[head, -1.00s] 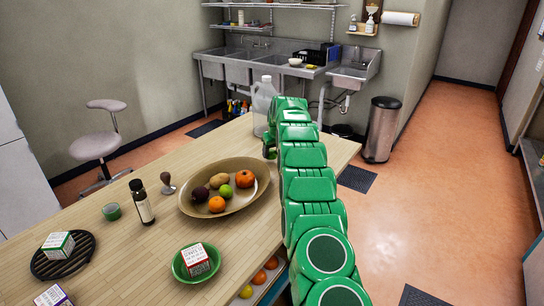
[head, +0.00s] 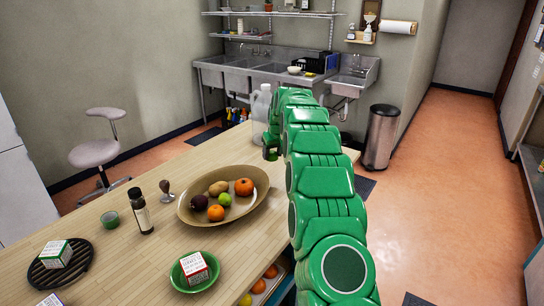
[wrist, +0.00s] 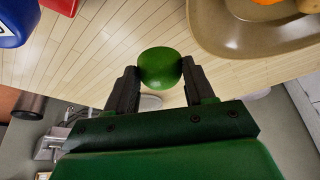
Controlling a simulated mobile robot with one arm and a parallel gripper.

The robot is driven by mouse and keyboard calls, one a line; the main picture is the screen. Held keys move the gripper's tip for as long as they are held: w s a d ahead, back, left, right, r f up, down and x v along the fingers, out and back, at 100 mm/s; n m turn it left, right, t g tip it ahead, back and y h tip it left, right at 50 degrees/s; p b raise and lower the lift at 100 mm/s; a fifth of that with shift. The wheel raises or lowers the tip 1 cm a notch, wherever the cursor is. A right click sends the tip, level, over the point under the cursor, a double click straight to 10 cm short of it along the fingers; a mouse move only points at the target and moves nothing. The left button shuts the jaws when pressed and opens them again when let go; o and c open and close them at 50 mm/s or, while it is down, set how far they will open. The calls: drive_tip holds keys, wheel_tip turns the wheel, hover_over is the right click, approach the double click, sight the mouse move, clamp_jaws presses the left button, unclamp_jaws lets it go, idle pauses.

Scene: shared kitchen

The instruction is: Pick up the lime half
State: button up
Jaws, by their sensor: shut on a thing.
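The lime half (wrist: 160,67) is a round green piece between the two dark fingers of my gripper (wrist: 158,80) in the wrist view. Both fingers press on its sides, and only its rounded green skin shows; its cut face is hidden. The wood tabletop lies behind it. In the head view my gripper (head: 270,152) is small, at the far end of my green arm near the table's far end. The lime half cannot be made out there.
A tan oval bowl (head: 258,206) of fruit, with a whole-looking green lime (head: 225,199), stands left of my arm. A clear jug (head: 261,104) stands just beyond my gripper. A dark bottle (head: 141,212), a green bowl (head: 178,280) and a black trivet (head: 82,268) are nearer.

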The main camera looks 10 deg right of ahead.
drive_tip(key=s+r, duration=0.4)
drive_tip(key=s, duration=0.5)
drive_tip(key=shift+s+a+r, duration=0.1)
